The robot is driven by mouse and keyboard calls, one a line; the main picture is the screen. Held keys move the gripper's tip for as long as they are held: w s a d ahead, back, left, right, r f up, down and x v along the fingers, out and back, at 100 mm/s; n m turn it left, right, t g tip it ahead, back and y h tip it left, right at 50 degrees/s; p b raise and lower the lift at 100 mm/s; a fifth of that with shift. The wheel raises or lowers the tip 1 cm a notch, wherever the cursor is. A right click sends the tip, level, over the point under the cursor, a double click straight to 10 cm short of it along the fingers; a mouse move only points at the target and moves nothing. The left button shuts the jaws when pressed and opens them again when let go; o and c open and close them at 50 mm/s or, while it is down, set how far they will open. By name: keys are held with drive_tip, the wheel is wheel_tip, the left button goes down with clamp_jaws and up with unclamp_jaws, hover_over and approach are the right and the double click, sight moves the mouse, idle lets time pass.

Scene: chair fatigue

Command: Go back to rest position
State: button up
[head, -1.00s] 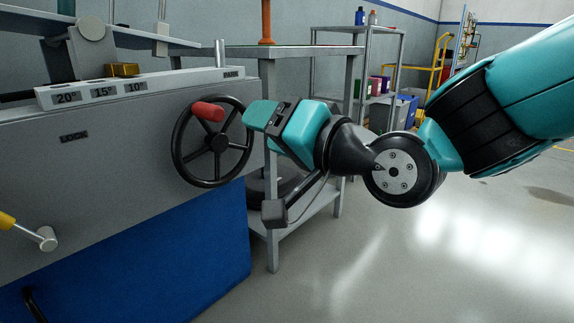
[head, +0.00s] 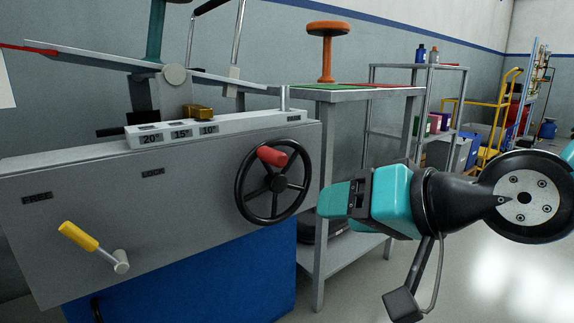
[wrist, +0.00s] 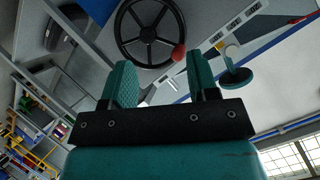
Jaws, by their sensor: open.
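My gripper (head: 338,199) is in front of the machine, to the right of the black handwheel (head: 272,182) with its red knob (head: 272,156). In the wrist view my gripper (wrist: 157,84) has its two teal fingers spread apart with nothing between them. The handwheel (wrist: 150,37) lies beyond the fingertips there, and its red knob (wrist: 178,54) is at its lower right. The fingers look clear of the wheel. My arm reaches in from the right of the head view.
The grey machine panel (head: 90,220) carries a yellow-handled lever (head: 79,236) and a brass block (head: 199,111) on an angle scale. A metal table (head: 365,93) with an orange stool (head: 328,40) stands behind my gripper. Shelves and a yellow cart (head: 503,110) are farther back. Open floor lies at the right.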

drive_tip(key=s+d+r+n+g+h+p, duration=0.2)
drive_tip(key=s+n+g+p, duration=0.1)
drive_tip(key=s+g+p, duration=0.25)
drive_tip(key=s+d+r+n+g+h+p, duration=0.25)
drive_tip(key=s+g+p, duration=0.2)
drive_tip(key=s, duration=0.25)
wheel_tip(320, 180, up, 37)
drive_tip(key=p, duration=3.7)
drive_tip(key=shift+d+f+n, duration=0.15)
drive_tip(key=shift+n, duration=0.3)
drive_tip(key=shift+w, duration=0.1)
